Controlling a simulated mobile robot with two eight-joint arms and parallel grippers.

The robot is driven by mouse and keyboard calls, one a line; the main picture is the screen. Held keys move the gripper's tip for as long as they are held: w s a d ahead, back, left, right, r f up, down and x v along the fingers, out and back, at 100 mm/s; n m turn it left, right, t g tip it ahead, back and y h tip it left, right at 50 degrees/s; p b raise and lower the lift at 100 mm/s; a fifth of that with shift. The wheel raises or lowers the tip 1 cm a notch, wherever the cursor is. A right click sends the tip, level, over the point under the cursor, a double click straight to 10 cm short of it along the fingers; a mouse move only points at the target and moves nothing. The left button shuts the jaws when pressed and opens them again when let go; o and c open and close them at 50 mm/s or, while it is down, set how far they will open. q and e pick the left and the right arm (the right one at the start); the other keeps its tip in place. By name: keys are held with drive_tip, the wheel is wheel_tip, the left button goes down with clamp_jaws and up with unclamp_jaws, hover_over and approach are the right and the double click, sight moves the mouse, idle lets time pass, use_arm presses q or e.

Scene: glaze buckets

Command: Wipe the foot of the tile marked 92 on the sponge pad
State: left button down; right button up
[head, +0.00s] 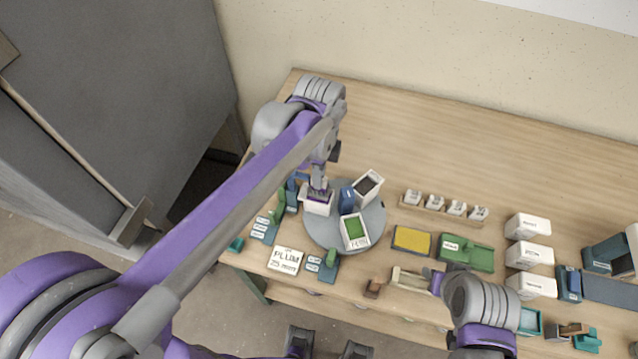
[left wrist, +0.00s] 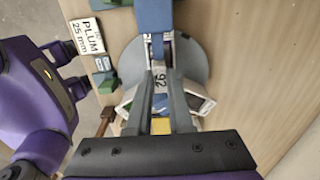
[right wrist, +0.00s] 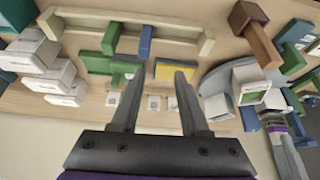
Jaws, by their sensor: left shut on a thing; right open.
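The tile marked 92 (left wrist: 160,84) is between the fingers of my left gripper (left wrist: 160,75), which is shut on it. In the head view my left gripper (head: 319,184) points down at a white bucket (head: 317,206) with a dark purple top, at the left of the grey turntable (head: 318,234). I cannot tell how deep the tile is in the bucket; its foot is hidden. The sponge pad (head: 411,240) is yellow in a dark frame, right of the turntable; it also shows in the right wrist view (right wrist: 168,71). My right gripper (right wrist: 156,85) is open and empty.
Two more white buckets stand on the turntable, one with dark (head: 368,184) and one with green contents (head: 354,231). A PLUM 25 mm card (head: 285,260) lies in front. A green block (head: 467,252) and a pale rack (head: 409,281) are near the pad.

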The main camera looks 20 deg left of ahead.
use_arm(q)
drive_tip(key=shift+w+r+p, duration=0.1)
drive_tip(key=shift+r+p, duration=1.7)
drive_tip(key=shift+r, duration=1.8)
drive_tip(key=shift+f, duration=0.1)
use_arm(e)
drive_tip(key=r, duration=0.1)
drive_tip(key=w+r, duration=0.1)
drive_tip(key=r, duration=0.1)
drive_tip(key=w+r, duration=0.1)
drive_tip(key=r, duration=0.1)
drive_tip(key=shift+w+r, duration=0.1)
drive_tip(key=shift+r, duration=0.05)
use_arm(q)
drive_tip(key=shift+f, duration=0.1)
